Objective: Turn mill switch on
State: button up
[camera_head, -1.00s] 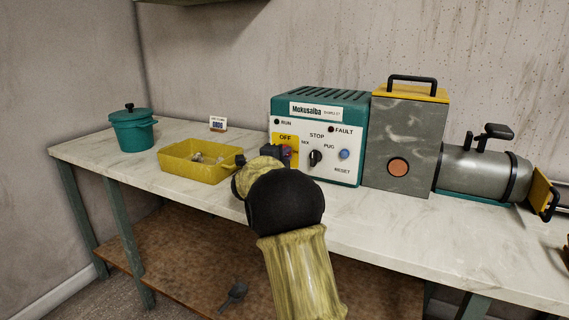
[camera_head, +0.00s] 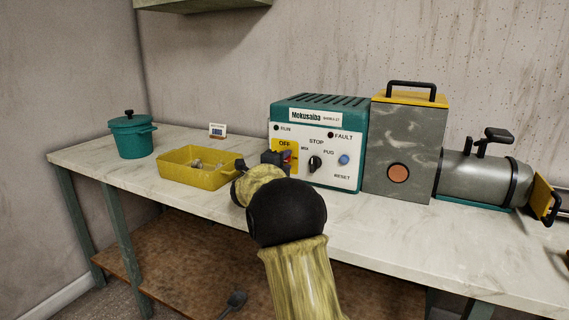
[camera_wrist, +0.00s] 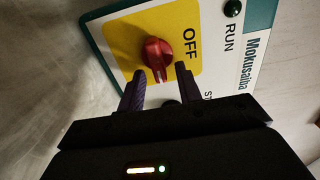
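The mill's control box (camera_head: 318,118) is teal with a white front panel, and it stands on the bench. Its red rotary switch (camera_wrist: 157,54) sits on a yellow plate (camera_wrist: 120,35) marked OFF; in the head view the red switch (camera_head: 287,156) is partly hidden by my gripper. My gripper (camera_wrist: 160,78) is open, with its two dark purple fingertips just short of the red knob, one toward each side of it. I see no clear contact. The knob's pointer direction is hard to tell.
A black selector knob (camera_head: 315,163) and a blue reset button (camera_head: 344,159) are right of the switch. A yellow tray (camera_head: 190,178) and a teal pot (camera_head: 131,138) stand left. The grey mill housing (camera_head: 405,150) and barrel (camera_head: 480,178) stand right.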

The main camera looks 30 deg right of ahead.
jog(key=p+v, duration=0.2)
jog(key=v, duration=1.5)
jog(key=shift+s+a+p, duration=0.1)
jog(key=shift+a+p, duration=0.05)
jog(key=shift+p, duration=0.15)
jog(key=shift+f, duration=0.1)
